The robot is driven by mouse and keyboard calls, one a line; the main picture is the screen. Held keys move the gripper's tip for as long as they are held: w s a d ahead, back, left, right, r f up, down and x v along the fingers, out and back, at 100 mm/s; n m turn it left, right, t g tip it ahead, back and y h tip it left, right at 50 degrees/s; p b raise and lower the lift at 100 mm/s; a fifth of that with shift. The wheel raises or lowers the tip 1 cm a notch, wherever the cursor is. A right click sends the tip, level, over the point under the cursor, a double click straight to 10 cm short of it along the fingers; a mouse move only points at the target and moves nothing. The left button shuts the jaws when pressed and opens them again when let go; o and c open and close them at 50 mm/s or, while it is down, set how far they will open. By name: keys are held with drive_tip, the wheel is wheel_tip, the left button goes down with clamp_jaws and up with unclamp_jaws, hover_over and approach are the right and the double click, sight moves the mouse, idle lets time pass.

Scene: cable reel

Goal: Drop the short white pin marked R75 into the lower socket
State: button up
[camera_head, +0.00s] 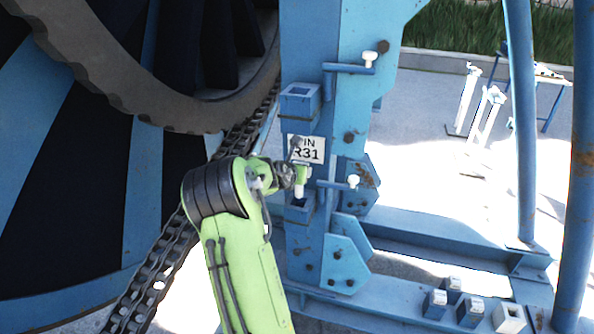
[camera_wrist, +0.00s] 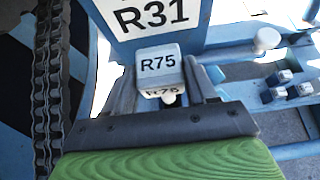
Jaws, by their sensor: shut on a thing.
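The white pin marked R75 (camera_wrist: 158,62) is between the two fingers of my gripper (camera_wrist: 163,85), with its label facing the wrist camera. In the head view my gripper (camera_head: 300,174) is shut on this pin (camera_head: 299,188), which hangs roughly upright. Its lower end is just above the mouth of the blue lower socket (camera_head: 298,214), and it looks apart from it. I cannot tell how exactly they line up. The lower socket is hidden in the wrist view. The upper blue socket (camera_head: 300,97) is higher on the same post.
A sign reading R31 (camera_head: 306,150) is on the post between the sockets. Handles with white knobs stick out right, one high (camera_head: 369,58), one beside my gripper (camera_head: 353,182). Several labelled blocks (camera_head: 470,312) stand at lower right. The chain-rimmed reel (camera_head: 160,250) is left.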

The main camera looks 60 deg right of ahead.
sight(298, 194)
drive_tip(key=shift+f+b, duration=1.05)
drive_tip(key=shift+f, duration=0.4)
clamp_jaws()
drive_tip(key=shift+f+b, duration=2.2)
drive_tip(key=shift+f, duration=1.05)
drive_tip(key=shift+a, duration=0.1)
